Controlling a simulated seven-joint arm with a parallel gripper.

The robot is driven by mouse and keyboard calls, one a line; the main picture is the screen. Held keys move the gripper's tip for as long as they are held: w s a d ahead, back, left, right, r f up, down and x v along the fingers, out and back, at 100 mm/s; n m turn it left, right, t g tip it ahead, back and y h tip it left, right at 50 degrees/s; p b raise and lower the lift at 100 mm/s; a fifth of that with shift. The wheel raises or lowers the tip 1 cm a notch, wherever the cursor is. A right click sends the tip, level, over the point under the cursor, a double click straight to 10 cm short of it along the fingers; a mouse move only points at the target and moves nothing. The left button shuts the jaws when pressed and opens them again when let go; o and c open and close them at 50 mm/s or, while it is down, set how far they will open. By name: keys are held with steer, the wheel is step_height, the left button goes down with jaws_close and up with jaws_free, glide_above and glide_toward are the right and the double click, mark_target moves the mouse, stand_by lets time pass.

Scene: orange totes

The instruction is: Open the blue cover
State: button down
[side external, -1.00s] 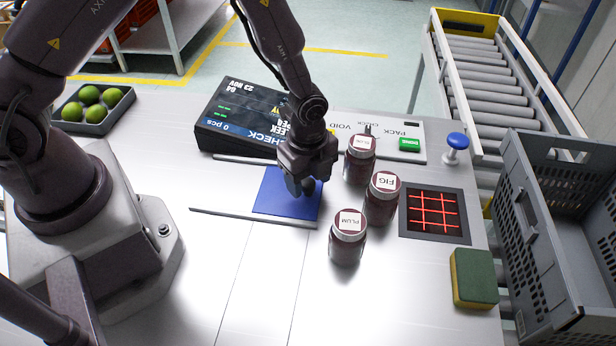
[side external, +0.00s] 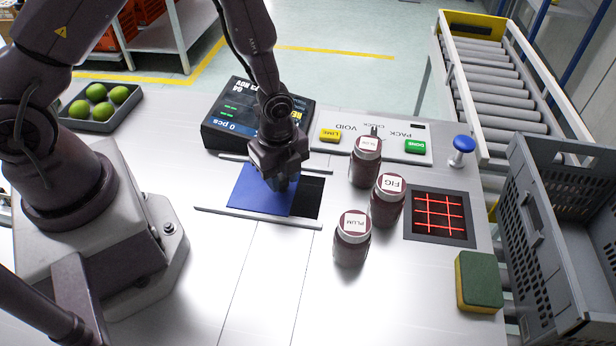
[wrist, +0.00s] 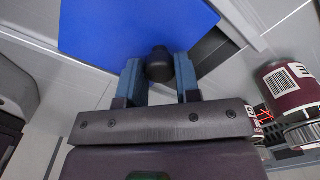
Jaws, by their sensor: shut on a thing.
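The blue cover (side external: 258,190) is a flat square plate lying between two metal rails on the table. A dark opening (side external: 309,197) shows at its right edge in the side view. My gripper (side external: 279,184) is over the right part of the cover, pointing down. In the wrist view the cover (wrist: 125,25) fills the top, and my gripper's fingers (wrist: 159,78) are on either side of a black round knob (wrist: 159,62), shut on it. The knob is hidden in the side view.
Three dark jars, the plum jar (side external: 351,240), the fig jar (side external: 387,200) and another jar (side external: 365,162), stand right of the opening. A display box (side external: 235,118) stands behind. A scanner grid (side external: 440,215), sponge (side external: 479,281) and grey crate (side external: 545,245) are at right. The front table is clear.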

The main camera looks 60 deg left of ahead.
mark_target(258, 186)
steer(key=s+a, duration=0.3)
steer(key=shift+s+a, duration=0.25)
steer(key=shift+a, duration=0.1)
steer(key=c, duration=0.8)
jaws_free()
steer(key=shift+d, duration=0.1)
step_height(258, 186, up, 13)
